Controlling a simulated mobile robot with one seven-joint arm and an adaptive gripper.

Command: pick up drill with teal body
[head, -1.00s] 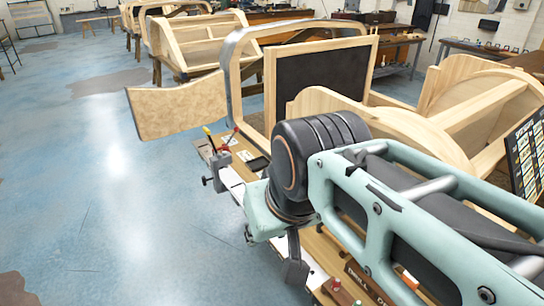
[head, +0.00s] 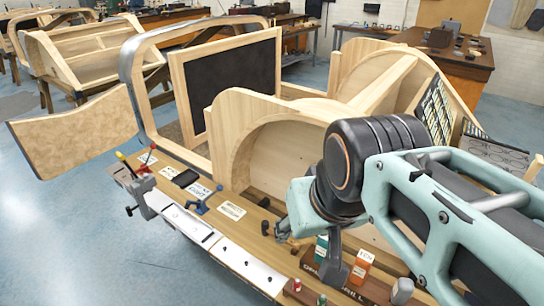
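My gripper (head: 333,272) hangs over the front right of the wooden workbench (head: 262,248), at the end of my pale teal arm. A dark finger points down; the opening between the fingers is not clear. No drill with a teal body can be made out for certain. A small teal item (head: 321,247) with a pale label stands just left of the finger, partly hidden, and looks more like a box. A small blue tool (head: 203,206) lies on the bench further left; its kind is unclear. My arm hides part of the bench at right.
An orange labelled box (head: 361,266) stands right of the gripper. A clamp (head: 140,195), red and yellow handled tools, a dark tablet (head: 185,179) and paper labels lie at left. The wooden bodyframe (head: 250,110) rises behind the bench. Blue floor at left is clear.

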